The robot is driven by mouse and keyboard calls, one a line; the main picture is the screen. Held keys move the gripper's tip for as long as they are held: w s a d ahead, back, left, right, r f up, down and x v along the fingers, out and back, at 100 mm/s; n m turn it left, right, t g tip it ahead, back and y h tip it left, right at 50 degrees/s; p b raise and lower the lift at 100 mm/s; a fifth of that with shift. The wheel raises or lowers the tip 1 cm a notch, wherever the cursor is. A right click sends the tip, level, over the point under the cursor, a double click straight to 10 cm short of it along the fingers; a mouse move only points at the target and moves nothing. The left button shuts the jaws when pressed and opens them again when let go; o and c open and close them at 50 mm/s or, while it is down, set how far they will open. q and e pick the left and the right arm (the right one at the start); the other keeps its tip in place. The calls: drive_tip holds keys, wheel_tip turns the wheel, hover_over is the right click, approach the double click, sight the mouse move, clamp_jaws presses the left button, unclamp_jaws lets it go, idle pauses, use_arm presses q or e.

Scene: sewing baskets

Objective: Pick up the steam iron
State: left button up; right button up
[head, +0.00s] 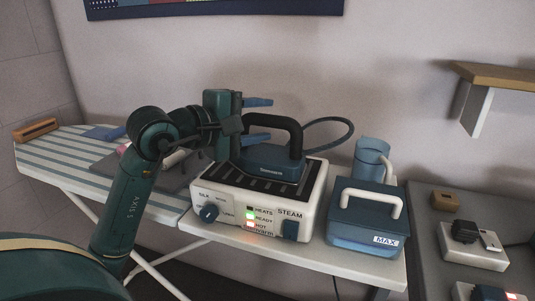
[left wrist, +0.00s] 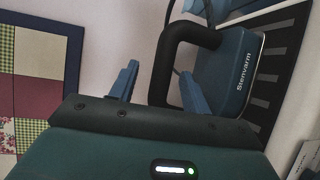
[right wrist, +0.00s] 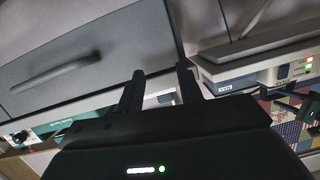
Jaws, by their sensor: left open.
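The steam iron (head: 270,158) is dark blue with a black loop handle (head: 294,128). It rests on the slatted top of a white steam station (head: 237,215) with lit lamps. My left gripper (head: 257,120) is open at the handle's left end, its blue fingers one above the other. In the left wrist view the black handle (left wrist: 172,60) shows between the spread fingers (left wrist: 160,88), and the iron's body (left wrist: 229,70) lies to the right. I cannot tell whether they touch. My right gripper (right wrist: 158,88) is open and empty, in its wrist view only.
A blue box marked MAX (head: 366,229) with a white handle and a blue container (head: 372,155) stand right of the station. A striped ironing board (head: 60,158) is at left. A wall shelf (head: 495,75) juts out at right. A cabinet (right wrist: 85,55) is near my right gripper.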

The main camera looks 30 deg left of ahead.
sight(274, 149)
use_arm(q)
drive_tip(key=x, duration=0.4)
drive_tip(key=shift+w+f, duration=0.1)
drive_tip(key=shift+f, duration=0.1)
drive_tip(key=shift+c, duration=0.5)
clamp_jaws()
drive_tip(key=shift+r, duration=0.15)
